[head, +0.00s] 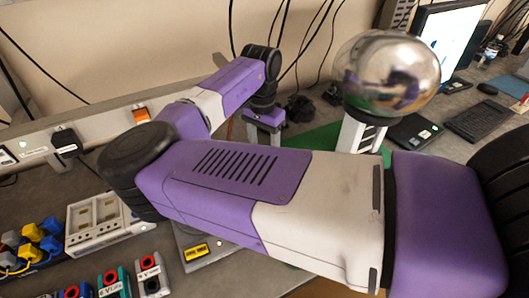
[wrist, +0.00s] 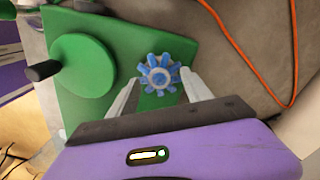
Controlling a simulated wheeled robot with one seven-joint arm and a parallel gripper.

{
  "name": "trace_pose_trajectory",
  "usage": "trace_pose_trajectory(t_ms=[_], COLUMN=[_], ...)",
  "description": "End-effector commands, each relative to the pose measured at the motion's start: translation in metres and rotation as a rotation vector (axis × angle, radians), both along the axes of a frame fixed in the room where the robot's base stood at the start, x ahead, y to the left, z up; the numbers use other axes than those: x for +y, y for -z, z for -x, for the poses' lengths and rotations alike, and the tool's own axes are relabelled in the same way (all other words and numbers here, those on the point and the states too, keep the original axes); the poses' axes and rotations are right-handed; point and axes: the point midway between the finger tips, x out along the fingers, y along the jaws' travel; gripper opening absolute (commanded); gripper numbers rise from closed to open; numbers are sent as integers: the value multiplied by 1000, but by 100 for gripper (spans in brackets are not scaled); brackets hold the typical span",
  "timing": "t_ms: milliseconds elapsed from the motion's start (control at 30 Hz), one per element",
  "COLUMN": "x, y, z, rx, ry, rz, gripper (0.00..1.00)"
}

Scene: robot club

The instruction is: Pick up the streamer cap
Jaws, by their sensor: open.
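A small blue and pale grey piece with petal-like lobes (wrist: 160,74), which looks like the streamer cap, lies over a green surface (wrist: 180,48) in the wrist view. My gripper (wrist: 161,84) is open, with one pale finger on each side of the piece's near part. I cannot tell whether either finger touches it. In the head view the gripper body (head: 265,118) is seen beyond my arm; its fingertips and the blue piece cannot be made out there.
A green disc (wrist: 82,65) with a dark knob is left of the piece. An orange cable (wrist: 250,62) loops on the right. A shiny sphere (head: 388,72) on a white stand is right of my gripper. Coloured connectors (head: 35,240) and a white box (head: 100,222) lie at left.

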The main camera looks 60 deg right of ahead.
Motion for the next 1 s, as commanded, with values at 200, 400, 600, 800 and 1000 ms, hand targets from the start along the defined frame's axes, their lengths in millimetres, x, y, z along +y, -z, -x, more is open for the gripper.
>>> trace_pose_trajectory(t_ms=[200, 400, 600, 800, 1000], x=[0, 0, 0, 0, 0], y=[15, 15, 15, 15, 13], z=[1, 1, 1, 1, 1], rx=[0, 0, 0, 0, -1], ry=[1, 1, 1, 1, 1], rz=[1, 1, 1, 1, 1], gripper=[58, 54, 14, 0, 0])
